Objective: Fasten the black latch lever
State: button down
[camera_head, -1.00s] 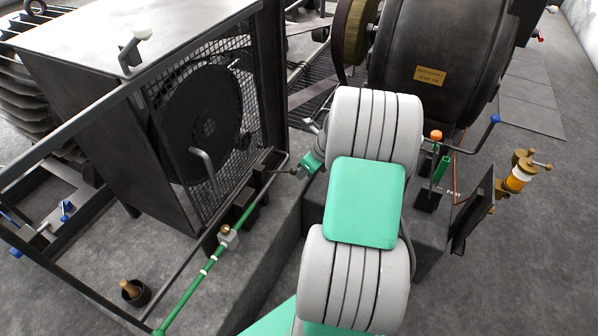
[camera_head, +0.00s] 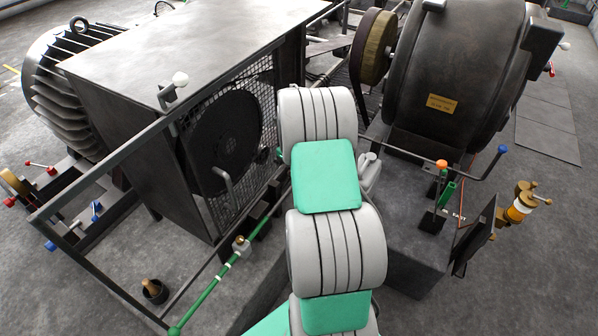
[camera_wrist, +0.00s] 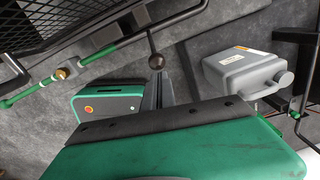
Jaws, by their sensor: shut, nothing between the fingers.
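A dark rod with a dark round knob (camera_wrist: 156,61) at its end shows at the top middle of the wrist view, beside the mesh guard. It looks like the black latch lever, though I cannot be sure. My gripper (camera_wrist: 156,78) is shut and empty, with its grey fingers just below the knob in the picture. I cannot tell whether they touch it. In the head view, my arm hides both the gripper and this knob, so the lever's fastening cannot be seen there.
A mesh-guarded dark cabinet (camera_head: 130,60) with a rail frame stands left. A green rod (camera_head: 208,291) runs along its foot. A large dark drum (camera_head: 455,70) stands right, with a blue-knobbed lever (camera_head: 490,163) before it. Bare floor lies at the far right.

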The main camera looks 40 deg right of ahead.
jog(key=shift+r+p, duration=0.5)
jog(key=shift+r, duration=0.25)
jog(key=shift+r, duration=0.1)
notch_tip(320, 180, up, 11)
jog(key=s+p, duration=0.1)
jog(key=p, duration=0.1)
jog(key=shift+s+a+r, duration=0.2)
jog(key=shift+s+a, duration=0.1)
